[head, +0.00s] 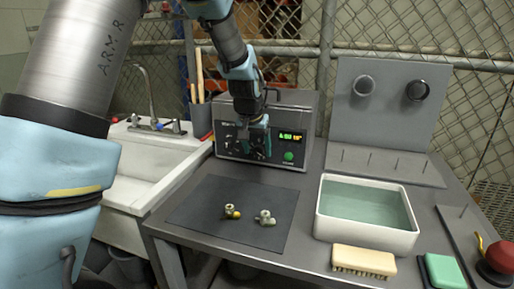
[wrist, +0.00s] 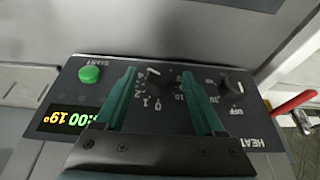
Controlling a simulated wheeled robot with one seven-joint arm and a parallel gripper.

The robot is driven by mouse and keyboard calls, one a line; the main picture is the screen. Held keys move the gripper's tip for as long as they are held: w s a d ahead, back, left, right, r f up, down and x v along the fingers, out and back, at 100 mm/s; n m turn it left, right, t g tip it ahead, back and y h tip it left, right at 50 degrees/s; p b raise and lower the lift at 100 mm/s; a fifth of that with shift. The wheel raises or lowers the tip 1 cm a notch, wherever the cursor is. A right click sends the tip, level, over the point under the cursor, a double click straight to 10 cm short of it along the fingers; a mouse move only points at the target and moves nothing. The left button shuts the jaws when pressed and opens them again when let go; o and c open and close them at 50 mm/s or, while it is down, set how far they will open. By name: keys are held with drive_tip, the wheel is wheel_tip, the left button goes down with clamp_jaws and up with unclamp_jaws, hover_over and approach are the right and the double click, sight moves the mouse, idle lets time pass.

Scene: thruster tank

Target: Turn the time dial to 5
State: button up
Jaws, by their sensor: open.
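The control box (head: 300,112) stands at the back of the bench. In the wrist view, upside down, its panel shows a black dial (wrist: 157,77) with a white mark and numbers including 0, 1, 2 and 4 around it; its name label is not visible. My gripper (wrist: 159,73) is open, with one green finger on each side of this dial. I cannot tell whether the fingers touch it. A second black dial (wrist: 232,88) sits to the right, by the words OFF and HEAT. In the head view my gripper (head: 253,139) partly hides the dials.
The panel has a lit display (wrist: 68,119) and a green start button (wrist: 90,74). A dark mat (head: 200,205) with two small fittings lies in front of the box. A water-filled tub (head: 326,226), a brush (head: 363,261) and a pegboard stand to the right. A sink is at left.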

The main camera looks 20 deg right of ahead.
clamp_jaws()
idle(0.5)
drive_tip(key=shift+s+d+m+t+y, duration=0.25)
drive_tip(key=shift+m+t+y, duration=0.05)
drive_tip(key=shift+t+y, duration=0.55)
drive_tip(key=shift+d+f+m+t+y+b, duration=0.15)
drive_tip(key=shift+m+t+y+b, duration=0.15)
drive_tip(key=shift+t+y+b, duration=0.6)
drive_tip(key=shift+t+y, duration=0.25)
drive_tip(key=shift+y, duration=0.1)
